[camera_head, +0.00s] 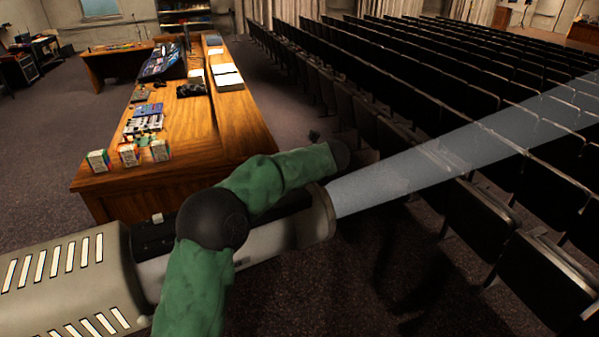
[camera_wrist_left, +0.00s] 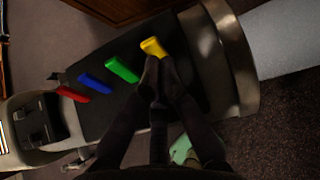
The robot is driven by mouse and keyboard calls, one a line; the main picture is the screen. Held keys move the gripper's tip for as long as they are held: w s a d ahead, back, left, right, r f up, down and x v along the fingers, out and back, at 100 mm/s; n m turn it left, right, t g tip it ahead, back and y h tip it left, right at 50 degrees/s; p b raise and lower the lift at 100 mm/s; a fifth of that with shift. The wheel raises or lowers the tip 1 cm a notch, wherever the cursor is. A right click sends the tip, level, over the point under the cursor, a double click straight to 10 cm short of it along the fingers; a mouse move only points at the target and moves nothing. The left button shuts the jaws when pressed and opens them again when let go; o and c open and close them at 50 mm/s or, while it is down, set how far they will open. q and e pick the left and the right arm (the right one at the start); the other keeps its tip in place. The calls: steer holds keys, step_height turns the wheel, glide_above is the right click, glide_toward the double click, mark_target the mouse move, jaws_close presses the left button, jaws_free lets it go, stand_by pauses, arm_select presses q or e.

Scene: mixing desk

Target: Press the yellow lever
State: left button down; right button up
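The yellow lever (camera_wrist_left: 153,46) is at the upper right end of a row of coloured levers on a dark panel, in the left wrist view. My left gripper (camera_wrist_left: 160,66) is shut and empty, its dark fingertips together just below the yellow lever. The tips overlap the lever's lower end in the picture; I cannot tell whether they touch it. In the head view the levers and my left gripper are hidden, and my green left arm (camera_head: 280,176) reaches across the spotlight. My right gripper is in neither view.
The green lever (camera_wrist_left: 122,69), blue lever (camera_wrist_left: 95,85) and red lever (camera_wrist_left: 72,94) sit beside the yellow one. The grey spotlight (camera_head: 70,277) casts a beam to the right. A wooden desk (camera_head: 235,135) stands behind, with rows of seats (camera_head: 480,218) at right.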

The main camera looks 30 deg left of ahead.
arm_select(q)
steer(key=shift+r+p, duration=0.65)
steer(key=shift+r, duration=0.15)
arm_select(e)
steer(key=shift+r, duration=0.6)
